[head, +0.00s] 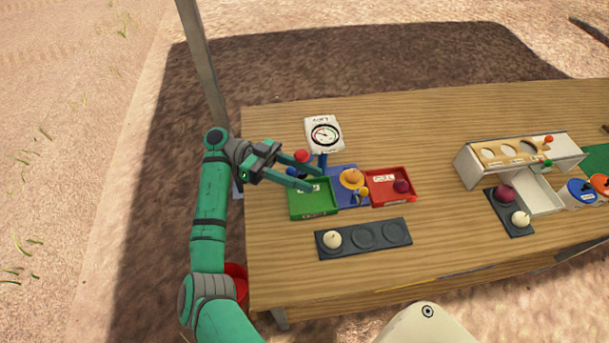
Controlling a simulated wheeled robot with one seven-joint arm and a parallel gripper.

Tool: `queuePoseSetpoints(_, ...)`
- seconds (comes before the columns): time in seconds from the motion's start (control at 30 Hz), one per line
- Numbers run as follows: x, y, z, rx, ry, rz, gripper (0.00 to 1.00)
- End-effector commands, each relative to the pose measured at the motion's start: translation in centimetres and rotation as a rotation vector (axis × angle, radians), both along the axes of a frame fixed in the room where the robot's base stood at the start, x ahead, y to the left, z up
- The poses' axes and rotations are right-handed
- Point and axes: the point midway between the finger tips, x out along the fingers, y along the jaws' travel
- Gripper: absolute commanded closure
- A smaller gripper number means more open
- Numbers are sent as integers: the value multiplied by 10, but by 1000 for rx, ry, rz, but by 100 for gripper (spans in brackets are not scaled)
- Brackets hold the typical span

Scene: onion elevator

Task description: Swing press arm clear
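My gripper (315,178) is open, reaching in from the left above the green tray (312,207) on the table. Its two fingers are apart, with nothing visibly held between them. A red ball knob (302,156) shows just above the upper finger; I cannot tell whether they touch. A blue post (323,160) stands beside it under a white dial gauge (323,134). A yellow onion (351,178) sits on the blue base (342,171) right of the fingertips. The fingers partly hide this area, and I cannot make out the press arm clearly.
A red tray (379,201) with a dark red onion (401,186) is right of the base. A dark strip (399,222) with round hollows holds a pale onion (332,239) in front. A white sorter box (545,147) stands at right. The table's middle is clear.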

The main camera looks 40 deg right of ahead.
Motion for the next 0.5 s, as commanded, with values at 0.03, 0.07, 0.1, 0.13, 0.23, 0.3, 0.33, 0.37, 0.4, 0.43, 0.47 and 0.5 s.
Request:
queuePoseSetpoints(0.03, 0, 0, 0, 0, 0, 0, 62)
queuePoseSetpoints(0.07, 0, 0, 0, 0, 0, 0, 62)
queuePoseSetpoints(0.1, 0, 0, 0, 0, 0, 0, 62)
queuePoseSetpoints(0.13, 1, 1, 0, 0, 0, 0, 62)
queuePoseSetpoints(0.23, 4, 2, 0, 2, -1, -1, 62)
queuePoseSetpoints(0.3, 9, 4, 1, 1, -2, -1, 62)
queuePoseSetpoints(0.33, 12, 5, 1, 2, -1, -1, 62)
queuePoseSetpoints(0.37, 15, 6, 0, 3, -2, -2, 62)
queuePoseSetpoints(0.4, 19, 8, 1, 3, -2, 0, 62)
queuePoseSetpoints(0.43, 23, 10, 1, 4, -2, 1, 62)
queuePoseSetpoints(0.47, 27, 12, 1, 5, -3, 2, 62)
queuePoseSetpoints(0.5, 30, 13, 0, 5, -2, 0, 62)
